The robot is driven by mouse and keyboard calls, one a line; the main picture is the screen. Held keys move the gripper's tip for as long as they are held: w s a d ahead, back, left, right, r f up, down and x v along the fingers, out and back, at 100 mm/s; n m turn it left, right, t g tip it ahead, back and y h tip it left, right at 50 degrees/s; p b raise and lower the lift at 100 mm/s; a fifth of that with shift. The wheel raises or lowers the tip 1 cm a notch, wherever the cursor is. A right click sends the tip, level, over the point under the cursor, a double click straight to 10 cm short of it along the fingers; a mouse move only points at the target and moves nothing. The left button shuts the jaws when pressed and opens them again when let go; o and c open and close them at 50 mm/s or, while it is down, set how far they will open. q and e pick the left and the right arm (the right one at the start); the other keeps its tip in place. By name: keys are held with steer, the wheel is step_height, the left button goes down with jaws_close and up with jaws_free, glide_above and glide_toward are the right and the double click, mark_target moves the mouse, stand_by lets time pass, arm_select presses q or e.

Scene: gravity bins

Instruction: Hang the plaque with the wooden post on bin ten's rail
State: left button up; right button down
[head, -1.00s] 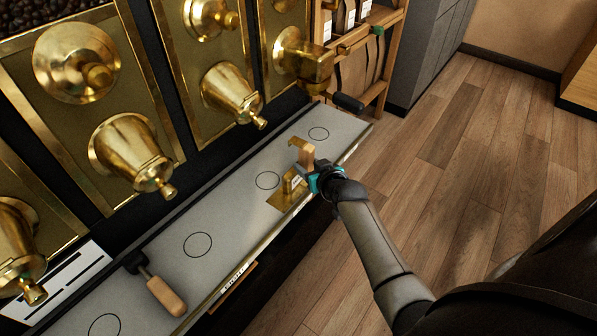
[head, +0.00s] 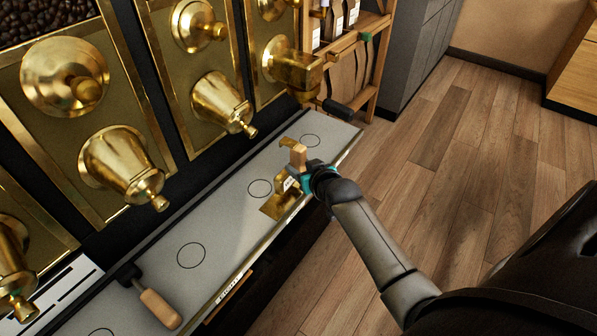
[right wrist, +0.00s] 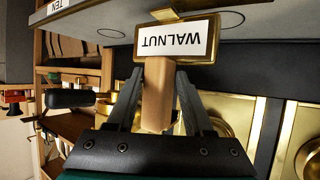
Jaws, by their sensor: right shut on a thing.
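My right gripper (head: 308,175) is shut on the wooden post (head: 299,156) of the plaque, above the front part of the grey counter. In the right wrist view the post (right wrist: 157,98) sits between both fingers (right wrist: 157,108). The plaque's brass-framed white face (right wrist: 183,40) reads WALNUT, upside down in that picture. In the head view a brass hooked piece (head: 288,142) shows beside the post's top. A label reading TEN (right wrist: 60,5) shows on the counter's edge in the wrist view, at upper left. My left gripper is out of view.
A wooden-handled scoop (head: 160,308) lies at lower left. Wooden shelves (head: 368,75) stand beyond the far end. Open floor lies right.

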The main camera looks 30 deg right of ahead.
steer(key=shift+r, duration=0.25)
steer(key=shift+s+d, duration=0.2)
steer(key=shift+s, duration=0.35)
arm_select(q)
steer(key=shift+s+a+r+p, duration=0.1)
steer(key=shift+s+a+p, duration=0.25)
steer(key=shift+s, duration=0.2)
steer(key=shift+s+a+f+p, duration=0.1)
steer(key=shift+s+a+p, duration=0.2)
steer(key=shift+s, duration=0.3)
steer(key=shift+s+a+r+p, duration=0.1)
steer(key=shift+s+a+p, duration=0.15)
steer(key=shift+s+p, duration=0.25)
arm_select(e)
steer(key=s+d, duration=0.3)
steer(key=s, duration=0.5)
steer(key=shift+d, duration=0.3)
